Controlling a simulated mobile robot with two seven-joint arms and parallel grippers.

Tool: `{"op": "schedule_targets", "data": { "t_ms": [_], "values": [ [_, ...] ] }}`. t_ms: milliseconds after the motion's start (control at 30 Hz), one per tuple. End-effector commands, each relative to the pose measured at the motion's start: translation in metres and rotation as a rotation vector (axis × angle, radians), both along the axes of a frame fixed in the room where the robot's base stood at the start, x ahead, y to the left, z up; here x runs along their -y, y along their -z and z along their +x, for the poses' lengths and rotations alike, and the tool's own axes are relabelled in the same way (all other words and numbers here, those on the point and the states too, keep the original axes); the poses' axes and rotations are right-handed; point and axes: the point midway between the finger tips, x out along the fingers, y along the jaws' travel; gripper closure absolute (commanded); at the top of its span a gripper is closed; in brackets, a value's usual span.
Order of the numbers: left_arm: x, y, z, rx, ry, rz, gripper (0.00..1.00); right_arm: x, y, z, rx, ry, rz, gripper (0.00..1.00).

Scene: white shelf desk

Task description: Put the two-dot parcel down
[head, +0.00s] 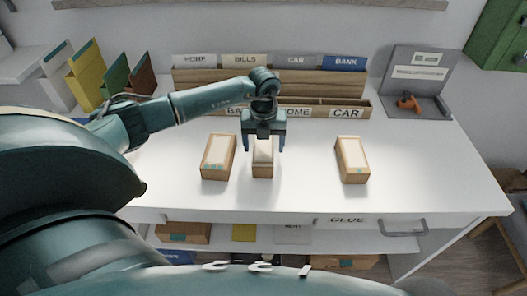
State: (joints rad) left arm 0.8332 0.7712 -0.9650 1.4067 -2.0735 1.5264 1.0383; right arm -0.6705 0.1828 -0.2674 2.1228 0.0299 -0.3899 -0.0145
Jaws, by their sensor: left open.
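Three small cardboard parcels with pale tops stand on the white desk: a left parcel (218,157), a middle parcel (262,170) and a right parcel (352,160). I cannot make out dots on any of them, so I cannot tell which is the two-dot parcel. My left gripper (265,147) is open, with its fingers pointing down on either side of the middle parcel's far part. The gripper hides part of that parcel's top. The middle parcel appears to rest on the desk, close beside the left parcel. My right gripper is not in view.
Behind the gripper is a wooden sorter (320,88) with labelled slots such as HOME, BILLS, CAR and BANK. A grey stand (415,85) with an orange tool is at the back right. Coloured folders (90,75) stand back left. The desk (300,180) is clear between the middle and right parcels.

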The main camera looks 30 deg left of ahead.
Motion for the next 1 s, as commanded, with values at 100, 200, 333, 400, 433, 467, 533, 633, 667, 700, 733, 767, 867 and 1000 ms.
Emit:
{"op": "schedule_targets", "data": {
  "t_ms": [100,200,333,400,433,467,533,633,667,700,733,767,867,1000],
  "values": [
    [0.0,0.0063,0.0001,0.001,0.0,-0.001,0.25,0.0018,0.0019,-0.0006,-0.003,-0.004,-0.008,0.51],
    [-0.0001,0.0067,0.0003,0.002,0.0,-0.001,0.25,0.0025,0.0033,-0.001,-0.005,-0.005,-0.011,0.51],
    [0.0,0.0065,0.0002,0.001,0.0,0.0,0.28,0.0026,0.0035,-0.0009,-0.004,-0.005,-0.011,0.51],
    [0.0,0.0064,0.0002,0.001,0.0,0.0,0.34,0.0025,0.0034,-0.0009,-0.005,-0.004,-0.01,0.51],
    [0.0,0.0064,0.0002,0.001,0.0,0.0,0.36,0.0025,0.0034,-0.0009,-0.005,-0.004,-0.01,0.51],
    [0.0,0.0063,0.0002,0.001,0.0,0.0,0.38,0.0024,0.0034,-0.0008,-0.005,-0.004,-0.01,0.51],
    [0.0,0.0062,0.0002,0.001,0.0,0.0,0.44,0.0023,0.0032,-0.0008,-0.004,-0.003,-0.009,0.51],
    [0.0,0.0062,0.0002,0.001,0.0,0.0,0.52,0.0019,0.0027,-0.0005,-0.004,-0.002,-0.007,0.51],
    [0.0,0.0061,0.0002,0.001,0.0,0.0,0.55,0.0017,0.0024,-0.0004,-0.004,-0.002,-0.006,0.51],
    [-0.0001,0.0061,0.0003,0.001,0.0,0.0,0.58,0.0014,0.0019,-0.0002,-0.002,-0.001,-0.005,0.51],
    [-0.0001,0.0061,0.0003,0.001,0.0,0.0,0.61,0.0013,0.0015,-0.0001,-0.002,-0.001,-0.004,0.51],
    [-0.0001,0.0061,0.0003,0.001,0.0,0.0,0.63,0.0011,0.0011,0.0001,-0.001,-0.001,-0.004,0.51],
    [-0.0001,0.0061,0.0003,0.001,0.0,0.0,0.71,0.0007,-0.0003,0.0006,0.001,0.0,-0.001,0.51],
    [-0.0001,0.0054,0.0007,0.003,0.0,-0.001,0.83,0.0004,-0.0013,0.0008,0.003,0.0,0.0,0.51]
  ]
}}
